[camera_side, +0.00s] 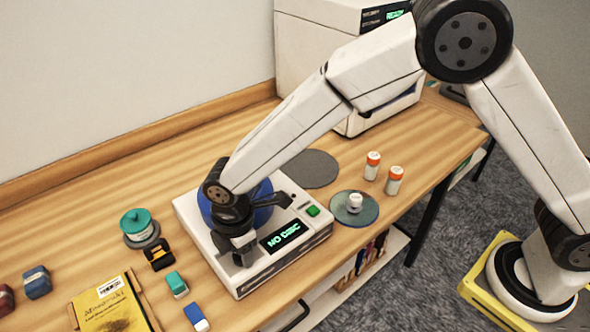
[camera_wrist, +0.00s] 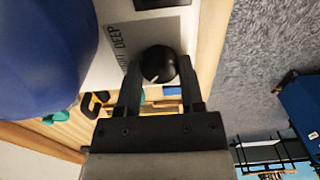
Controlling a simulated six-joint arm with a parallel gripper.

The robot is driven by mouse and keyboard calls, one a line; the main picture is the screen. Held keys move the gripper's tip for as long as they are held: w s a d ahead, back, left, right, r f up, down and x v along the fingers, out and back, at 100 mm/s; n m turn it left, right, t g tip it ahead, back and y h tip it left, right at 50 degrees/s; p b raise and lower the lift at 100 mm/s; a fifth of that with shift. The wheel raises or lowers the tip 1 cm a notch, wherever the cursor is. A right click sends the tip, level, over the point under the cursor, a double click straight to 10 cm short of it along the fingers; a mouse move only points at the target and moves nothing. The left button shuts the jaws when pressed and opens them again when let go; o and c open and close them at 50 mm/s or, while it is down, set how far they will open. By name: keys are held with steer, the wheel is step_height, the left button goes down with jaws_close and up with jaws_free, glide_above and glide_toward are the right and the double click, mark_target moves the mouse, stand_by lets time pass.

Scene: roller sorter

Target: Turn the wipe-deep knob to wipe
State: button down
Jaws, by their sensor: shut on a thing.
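The wipe-deep knob (camera_wrist: 158,62) is a round black knob on the white panel of the disc machine (camera_side: 268,271). In the wrist view it sits between the two fingers of my gripper (camera_wrist: 160,70), which is shut on it. A pale pointer mark shows at the knob's lower left edge. The word DEEP is printed on the panel to its upper left; a second label beside it is only partly readable. In the side view my gripper (camera_side: 242,256) is at the machine's near left corner and hides the knob.
The machine's display (camera_side: 283,236) reads NO DISC, with a green button (camera_side: 313,211) beside it. A large blue round part (camera_wrist: 45,55) is close left of my gripper. A teal container (camera_side: 137,223), a yellow packet (camera_side: 110,307), small blocks and orange-capped bottles (camera_side: 394,181) stand around.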

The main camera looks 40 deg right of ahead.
stand_by(0.3)
steer(key=shift+c, duration=1.1)
jaws_free()
steer(key=shift+r, duration=3.95)
steer(key=d+m+t, duration=0.1)
steer(key=d+m, duration=0.7)
steer(key=d, duration=0.7)
steer(key=s+d+m+t, duration=0.1)
steer(key=s+d+m, duration=0.9)
steer(key=d, duration=0.4)
steer(key=shift+s+f+t, duration=0.15)
steer(key=shift+f+t, duration=0.15)
steer(key=shift+f, duration=0.15)
